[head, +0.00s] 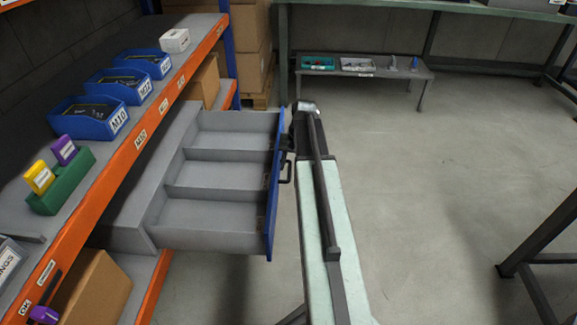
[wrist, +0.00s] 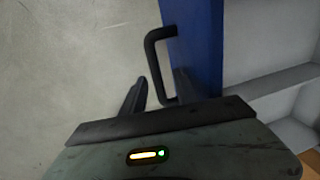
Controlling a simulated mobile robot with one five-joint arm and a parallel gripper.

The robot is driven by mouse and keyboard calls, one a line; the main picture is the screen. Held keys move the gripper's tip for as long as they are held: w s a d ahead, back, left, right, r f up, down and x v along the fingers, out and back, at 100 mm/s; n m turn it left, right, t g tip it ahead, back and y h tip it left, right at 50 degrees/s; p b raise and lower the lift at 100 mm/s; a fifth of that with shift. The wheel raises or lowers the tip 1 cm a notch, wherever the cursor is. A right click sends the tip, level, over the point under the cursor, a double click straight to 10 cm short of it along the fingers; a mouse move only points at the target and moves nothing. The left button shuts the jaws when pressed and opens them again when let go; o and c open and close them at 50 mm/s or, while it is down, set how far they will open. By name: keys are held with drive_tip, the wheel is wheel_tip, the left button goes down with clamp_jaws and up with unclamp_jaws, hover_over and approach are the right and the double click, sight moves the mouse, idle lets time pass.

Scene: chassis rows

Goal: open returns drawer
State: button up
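The returns drawer (head: 215,213) stands pulled out of the grey cabinet under the shelf in the head view, with three bare compartments showing. Its blue front (head: 273,195) faces right and shows in the wrist view (wrist: 195,45). A black handle (head: 287,172) is on that front, and it also shows in the wrist view (wrist: 151,58). My gripper (head: 290,143) is at the far part of the handle. In the wrist view my gripper (wrist: 160,88) has its fingers apart, with the handle's near end between them; contact cannot be told.
An orange-edged shelf (head: 127,167) on the left bears blue bins (head: 90,118) and a green holder (head: 62,181) with yellow and purple tags. A low grey bench (head: 365,72) with small trays stands at the back. A dark table leg (head: 540,235) is at right. Floor between is clear.

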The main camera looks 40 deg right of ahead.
wheel_tip(320, 180, up, 8)
drive_tip(key=d+p, duration=0.1)
drive_tip(key=p, duration=0.6)
drive_tip(key=shift+s+f, duration=0.15)
drive_tip(key=shift+s, duration=0.3)
